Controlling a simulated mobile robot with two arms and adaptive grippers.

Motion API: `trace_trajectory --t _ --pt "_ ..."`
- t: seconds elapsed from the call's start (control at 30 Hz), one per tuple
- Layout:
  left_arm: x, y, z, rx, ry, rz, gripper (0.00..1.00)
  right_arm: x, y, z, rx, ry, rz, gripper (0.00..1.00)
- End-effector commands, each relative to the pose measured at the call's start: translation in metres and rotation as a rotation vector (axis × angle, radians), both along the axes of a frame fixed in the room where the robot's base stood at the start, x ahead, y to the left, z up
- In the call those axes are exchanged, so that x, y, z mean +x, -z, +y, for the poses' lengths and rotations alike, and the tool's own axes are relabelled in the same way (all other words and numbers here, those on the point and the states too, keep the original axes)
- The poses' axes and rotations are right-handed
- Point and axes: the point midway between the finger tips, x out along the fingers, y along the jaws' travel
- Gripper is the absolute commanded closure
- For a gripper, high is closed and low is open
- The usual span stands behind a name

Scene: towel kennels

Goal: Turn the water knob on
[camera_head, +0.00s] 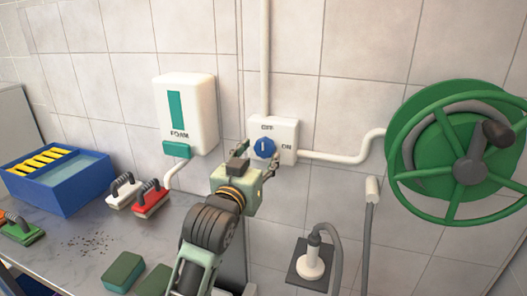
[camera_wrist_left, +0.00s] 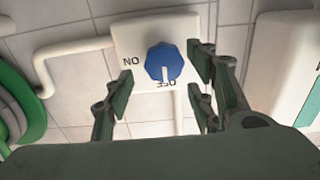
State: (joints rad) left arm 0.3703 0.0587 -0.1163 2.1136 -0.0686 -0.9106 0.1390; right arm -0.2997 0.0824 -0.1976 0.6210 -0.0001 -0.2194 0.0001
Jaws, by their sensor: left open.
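The blue water knob (camera_head: 264,148) sits on a white wall box (camera_head: 287,130) marked OFF at the top and ON at the right. Its white mark stands upright, in line with OFF. In the left wrist view the knob (camera_wrist_left: 163,62) appears upside down, its mark pointing down at OFF. My left gripper (camera_head: 262,160) is open in front of the knob, with fingers to either side. In the wrist view the gripper (camera_wrist_left: 162,88) frames the knob between its spread fingers; I cannot tell whether any finger touches it. My right gripper is not in view.
A foam dispenser (camera_head: 187,110) hangs to the left. A green hose reel (camera_head: 465,150) is to the right, with a white pipe (camera_head: 345,157) toward it. Brushes (camera_head: 150,200), sponges and a blue tub (camera_head: 62,190) stand on the counter.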

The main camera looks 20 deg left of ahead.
Motion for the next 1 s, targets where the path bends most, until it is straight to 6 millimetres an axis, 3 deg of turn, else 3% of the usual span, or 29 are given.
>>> trace_trajectory --t 0.23,0.6,1.0 --pt "0.030 0.000 -0.001 0.000 0.000 0.001 0.49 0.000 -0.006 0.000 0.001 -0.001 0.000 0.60" --pt "0.035 0.001 -0.001 0.000 0.000 0.001 0.50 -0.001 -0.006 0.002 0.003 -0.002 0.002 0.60" --pt "0.035 0.001 -0.002 0.000 0.002 0.002 0.85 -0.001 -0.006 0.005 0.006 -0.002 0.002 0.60"
